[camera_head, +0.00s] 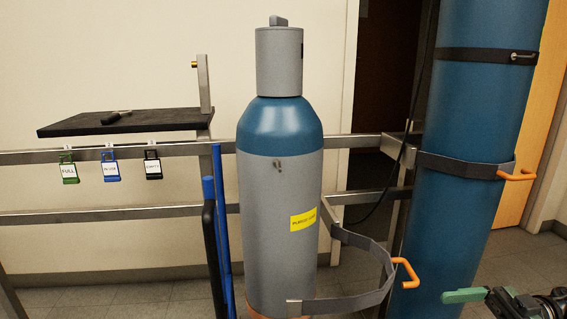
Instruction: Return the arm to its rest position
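My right gripper (508,301) seems to be the dark mechanism at the lower right edge, only partly in view. A green piece (465,295) sticks out to its left, in front of the large blue cylinder (458,200). I cannot tell whether the green piece is part of the gripper or held in it, nor whether the fingers are open or shut. My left gripper is not in view.
A grey cylinder with a blue shoulder (258,220) stands in the middle. A strap (350,302) with an orange hook (406,273) loops out to its right. A metal rail (90,214), tags and a dark shelf (160,119) are at left. Blue and black poles stand beside the cylinder.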

